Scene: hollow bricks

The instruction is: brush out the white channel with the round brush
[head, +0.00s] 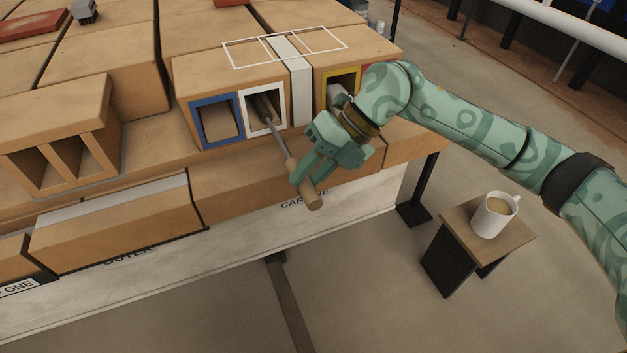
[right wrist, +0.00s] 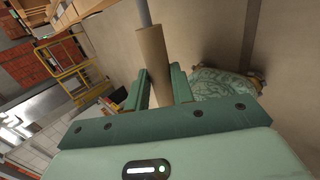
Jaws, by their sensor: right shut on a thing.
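The white channel (head: 282,123) is a white-framed square opening in the front of a tan hollow brick, between a blue-framed and a yellow-framed opening. The round brush (head: 313,197) has a tan wooden handle and a thin grey shaft. Its far end is inside the white channel, where the bristles are hard to make out. My right gripper (head: 307,178) is shut on the handle, in front of and below the opening. The right wrist view shows the handle (right wrist: 154,58) between both fingers (right wrist: 158,88). My left gripper is in neither view.
The blue-framed opening (head: 193,122) is left of the white one. The yellow-framed opening (head: 326,76) is right of it, partly hidden by my right arm. More bricks (head: 115,215) fill the bench. A mug (head: 490,218) stands on a small stool (head: 455,226) at the right.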

